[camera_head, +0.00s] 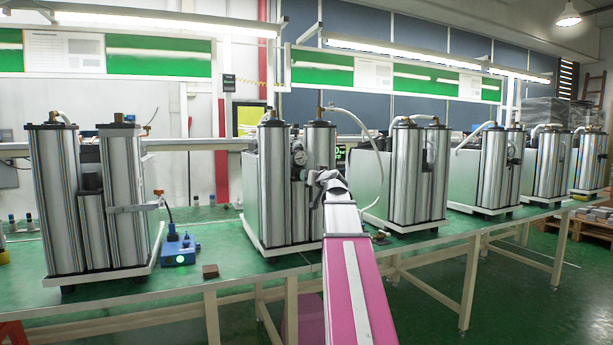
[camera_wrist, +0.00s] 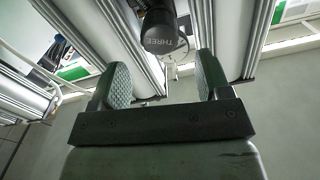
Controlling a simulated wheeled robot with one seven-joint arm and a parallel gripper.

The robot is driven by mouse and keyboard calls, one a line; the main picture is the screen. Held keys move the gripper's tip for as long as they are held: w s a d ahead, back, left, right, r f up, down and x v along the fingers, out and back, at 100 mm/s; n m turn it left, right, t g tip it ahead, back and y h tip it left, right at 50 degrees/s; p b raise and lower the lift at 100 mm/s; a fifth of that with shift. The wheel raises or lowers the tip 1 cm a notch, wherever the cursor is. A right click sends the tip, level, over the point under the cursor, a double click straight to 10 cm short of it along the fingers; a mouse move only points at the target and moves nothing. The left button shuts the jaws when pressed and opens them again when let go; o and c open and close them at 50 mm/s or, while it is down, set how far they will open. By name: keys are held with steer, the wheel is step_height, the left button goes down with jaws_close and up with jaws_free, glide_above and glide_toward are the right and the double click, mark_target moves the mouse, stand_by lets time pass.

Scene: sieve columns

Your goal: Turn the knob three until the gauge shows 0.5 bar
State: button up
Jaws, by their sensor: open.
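The knob three (camera_wrist: 165,40) is a dark round cap lettered "THREE" at the top centre of the wrist view, between two metal columns. The knob shows beyond the fingertips, and nothing is between the pads. In the head view my gripper (camera_head: 324,182) is at the front of the second column unit, close to its right column. A small round gauge (camera_head: 299,158) sits between that unit's columns. Its needle is too small to read. I cannot make out the knob clearly in the head view.
The column unit (camera_head: 273,190) stands on a green bench (camera_head: 220,262). Another unit (camera_head: 70,200) and a blue box with a green light (camera_head: 179,250) stand to the left. More units (camera_head: 433,175) line the bench to the right. A pale hose (camera_head: 378,165) loops beside my arm.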

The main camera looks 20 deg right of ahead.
steer(key=w, duration=0.6)
steer(key=shift+w+a, duration=0.1)
steer(key=shift+w, duration=0.2)
steer(key=c, duration=0.9)
